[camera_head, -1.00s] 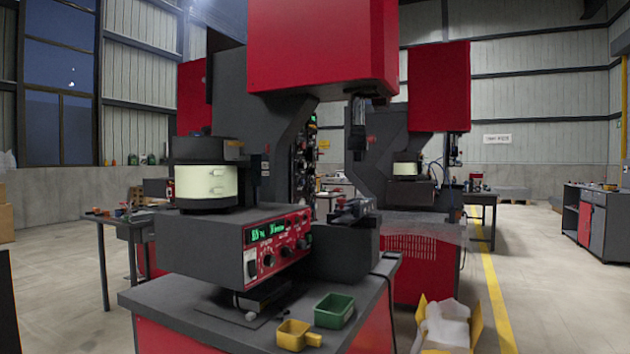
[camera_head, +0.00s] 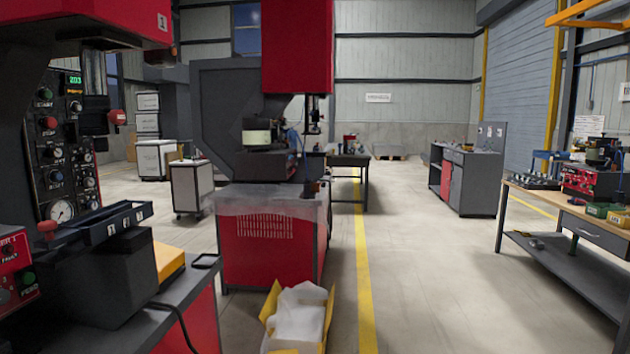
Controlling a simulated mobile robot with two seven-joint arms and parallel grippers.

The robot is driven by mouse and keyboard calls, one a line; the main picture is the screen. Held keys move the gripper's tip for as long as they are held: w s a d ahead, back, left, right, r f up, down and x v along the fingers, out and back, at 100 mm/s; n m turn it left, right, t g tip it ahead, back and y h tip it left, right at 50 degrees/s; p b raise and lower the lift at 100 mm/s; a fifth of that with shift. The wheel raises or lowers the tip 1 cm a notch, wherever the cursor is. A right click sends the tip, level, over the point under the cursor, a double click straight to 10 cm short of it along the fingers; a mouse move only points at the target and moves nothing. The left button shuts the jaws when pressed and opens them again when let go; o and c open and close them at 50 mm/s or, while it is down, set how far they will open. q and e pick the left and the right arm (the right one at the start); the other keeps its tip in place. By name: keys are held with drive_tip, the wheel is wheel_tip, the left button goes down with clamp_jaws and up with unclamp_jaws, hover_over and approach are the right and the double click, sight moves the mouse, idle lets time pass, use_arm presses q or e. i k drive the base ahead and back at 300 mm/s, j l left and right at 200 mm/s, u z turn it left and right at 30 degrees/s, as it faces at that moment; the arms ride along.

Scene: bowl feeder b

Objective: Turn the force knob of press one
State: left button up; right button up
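A press with a red head (camera_head: 110,18) marked 1 stands at the left edge, partly cut off. The labels are too small to tell which knob sets force. A red feeder control box (camera_head: 14,268) is cut off at the lower left. Neither of my grippers is in view.
A second red press (camera_head: 268,235) stands beyond, with an open cardboard box (camera_head: 298,318) of white bags in front. A workbench (camera_head: 570,215) stands at the right. The floor along the yellow line (camera_head: 362,270) is clear.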

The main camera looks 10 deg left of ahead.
sight(84, 158)
drive_tip(key=i+u, duration=0.4)
drive_tip(key=i+l+u, duration=0.3)
drive_tip(key=i+u, duration=0.15)
drive_tip(key=i+l+u, duration=0.8)
drive_tip(key=i+l, duration=0.05)
